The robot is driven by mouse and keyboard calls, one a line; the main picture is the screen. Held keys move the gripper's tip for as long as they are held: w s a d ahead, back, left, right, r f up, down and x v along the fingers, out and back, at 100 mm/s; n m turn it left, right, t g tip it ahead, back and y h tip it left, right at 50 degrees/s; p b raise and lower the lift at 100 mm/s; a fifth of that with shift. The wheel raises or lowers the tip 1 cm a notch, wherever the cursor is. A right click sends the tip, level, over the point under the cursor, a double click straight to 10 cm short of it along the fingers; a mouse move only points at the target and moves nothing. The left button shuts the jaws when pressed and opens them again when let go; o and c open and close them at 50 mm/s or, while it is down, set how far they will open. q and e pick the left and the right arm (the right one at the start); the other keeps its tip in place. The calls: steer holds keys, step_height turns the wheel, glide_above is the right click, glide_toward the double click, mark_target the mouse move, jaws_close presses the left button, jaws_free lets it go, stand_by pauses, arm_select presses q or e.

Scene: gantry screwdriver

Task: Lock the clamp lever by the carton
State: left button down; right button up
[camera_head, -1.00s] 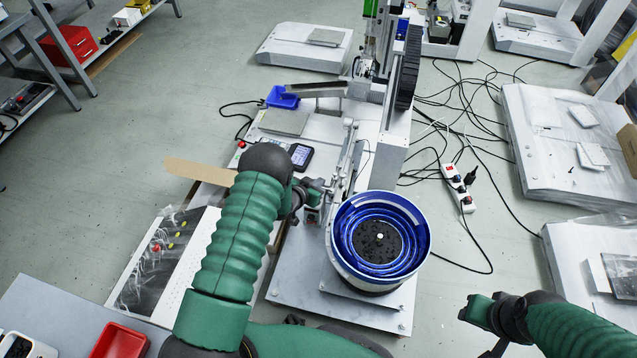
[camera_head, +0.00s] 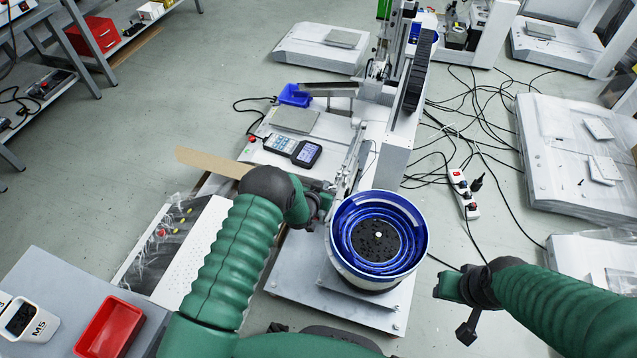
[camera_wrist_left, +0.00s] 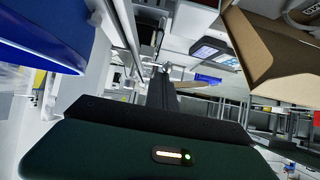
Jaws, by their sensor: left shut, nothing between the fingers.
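My left gripper (camera_head: 326,192) is beside the slim metal rail assembly (camera_head: 352,158), just left of the blue bowl feeder (camera_head: 378,240). It is shut and empty; the dark fingers (camera_wrist_left: 163,90) point away in the left wrist view. The brown cardboard carton (camera_head: 212,163) lies left of my left forearm, partly covered by it; its open flaps (camera_wrist_left: 268,52) probably show at the upper right of the wrist view. I cannot clearly make out the clamp lever; my gripper and forearm cover part of that area. My right gripper (camera_head: 448,288) is away over the floor at lower right; its jaw state is unclear.
A handheld pendant (camera_head: 305,153) and a blue bin (camera_head: 295,95) are on the machine base. The gantry column (camera_head: 405,110) rises behind the bowl. Cables and a power strip (camera_head: 463,193) lie on the right floor. A red tray (camera_head: 108,327) is at lower left.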

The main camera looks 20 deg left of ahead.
arm_select(q)
steer(key=shift+s+d+f+p, duration=0.1)
steer(key=shift+s+d+p, duration=0.25)
steer(key=shift+d, duration=0.2)
steer(key=shift+s+d+p, duration=0.2)
steer(key=shift+d+p, duration=0.2)
steer(key=shift+d, duration=0.25)
steer(key=shift+w, duration=0.15)
stand_by(0.9)
steer(key=shift+w+a+b, duration=0.2)
steer(key=shift+w+b, duration=0.35)
steer(key=shift+w, duration=0.15)
